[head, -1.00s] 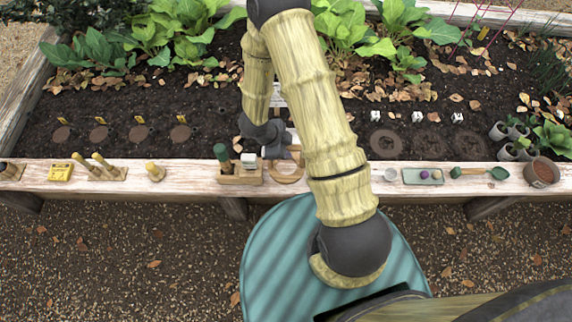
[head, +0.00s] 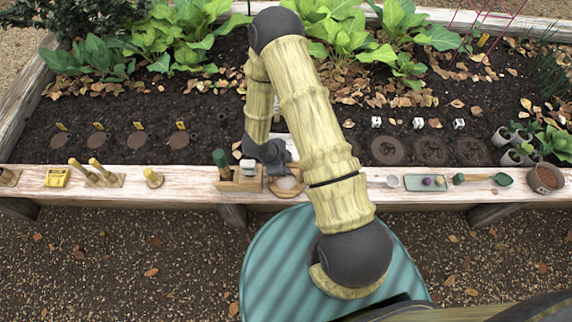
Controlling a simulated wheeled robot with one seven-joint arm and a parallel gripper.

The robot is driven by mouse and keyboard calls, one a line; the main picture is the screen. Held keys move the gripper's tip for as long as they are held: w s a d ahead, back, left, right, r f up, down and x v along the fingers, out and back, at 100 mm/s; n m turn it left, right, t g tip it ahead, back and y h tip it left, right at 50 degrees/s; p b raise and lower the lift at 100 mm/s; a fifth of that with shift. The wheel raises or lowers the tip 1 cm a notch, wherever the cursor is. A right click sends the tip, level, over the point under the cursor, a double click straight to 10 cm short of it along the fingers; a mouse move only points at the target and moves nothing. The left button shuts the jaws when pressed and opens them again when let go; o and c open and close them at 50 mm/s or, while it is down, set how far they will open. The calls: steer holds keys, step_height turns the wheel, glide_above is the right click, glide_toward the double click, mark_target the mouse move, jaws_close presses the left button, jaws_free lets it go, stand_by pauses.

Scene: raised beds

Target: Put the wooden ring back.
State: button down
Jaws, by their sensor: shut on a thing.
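The wooden ring (head: 284,194) is at the front plank of the raised bed, just right of the wooden block holder (head: 238,184). A greyish round surface shows inside its rim, and my forearm hides its right side. My gripper (head: 282,165) is dark, points down over the plank and is shut on the ring. The fingertips are small and partly covered by the arm. Whether the ring touches the plank cannot be told.
The holder carries a green-topped peg (head: 221,163) and a pale block (head: 248,167). At right are a tray (head: 426,182), a green trowel (head: 485,178) and a pot (head: 545,178). Bare plank lies left of the holder.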

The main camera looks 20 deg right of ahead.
steer(key=c, duration=1.2)
jaws_free()
steer(key=shift+c, duration=0.2)
steer(key=p+v, duration=0.3)
steer(key=v, duration=0.9)
